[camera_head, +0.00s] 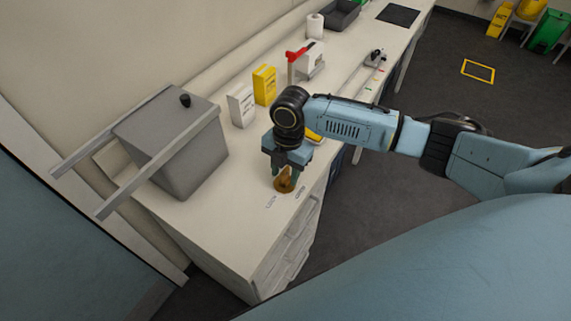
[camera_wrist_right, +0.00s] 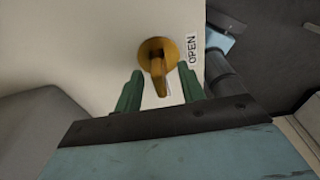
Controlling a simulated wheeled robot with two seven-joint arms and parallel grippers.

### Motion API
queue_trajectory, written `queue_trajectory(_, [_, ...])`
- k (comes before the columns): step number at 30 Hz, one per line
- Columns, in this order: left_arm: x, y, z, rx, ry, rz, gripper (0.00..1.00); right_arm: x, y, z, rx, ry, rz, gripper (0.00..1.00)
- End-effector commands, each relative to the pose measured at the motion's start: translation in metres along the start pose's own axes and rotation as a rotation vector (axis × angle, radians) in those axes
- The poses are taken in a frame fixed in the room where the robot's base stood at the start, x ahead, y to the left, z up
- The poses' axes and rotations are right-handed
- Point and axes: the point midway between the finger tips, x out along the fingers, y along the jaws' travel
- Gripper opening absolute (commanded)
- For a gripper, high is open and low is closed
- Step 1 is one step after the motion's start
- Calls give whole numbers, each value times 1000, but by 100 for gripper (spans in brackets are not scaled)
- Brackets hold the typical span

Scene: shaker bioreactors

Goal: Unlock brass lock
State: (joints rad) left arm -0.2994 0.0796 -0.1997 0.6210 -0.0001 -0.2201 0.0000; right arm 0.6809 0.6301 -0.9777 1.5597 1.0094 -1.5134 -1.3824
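The brass lock (camera_head: 284,184) is a round brass-coloured piece with a raised handle, set on the pale counter top near its front end. It also shows in the right wrist view (camera_wrist_right: 157,52), its handle pointing toward my fingers. My right gripper (camera_head: 286,174) points down at the lock and partly hides it in the head view. In the right wrist view its green fingers (camera_wrist_right: 160,72) are apart, one on each side of the handle's end, with gaps visible. An "OPEN" label (camera_wrist_right: 191,49) lies beside the lock. My left gripper is not in view.
A grey box (camera_head: 178,150) with protruding rails stands on the counter (camera_head: 235,215) to the left. White (camera_head: 241,106) and yellow (camera_head: 264,85) boxes stand behind my gripper. A red-topped device (camera_head: 297,62) is farther back. Open floor lies to the right.

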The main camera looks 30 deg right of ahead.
Motion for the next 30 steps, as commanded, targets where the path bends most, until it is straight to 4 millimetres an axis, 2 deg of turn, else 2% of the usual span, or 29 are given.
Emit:
queue_trajectory(6, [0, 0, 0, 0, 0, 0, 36, 0, 0, 0, 0, 0, 0, 38])
queue_trajectory(15, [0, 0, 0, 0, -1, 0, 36, 0, 0, 0, 0, 0, 0, 0])
queue_trajectory(30, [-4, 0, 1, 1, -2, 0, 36, 5, 0, 0, 0, 0, -1, 0])
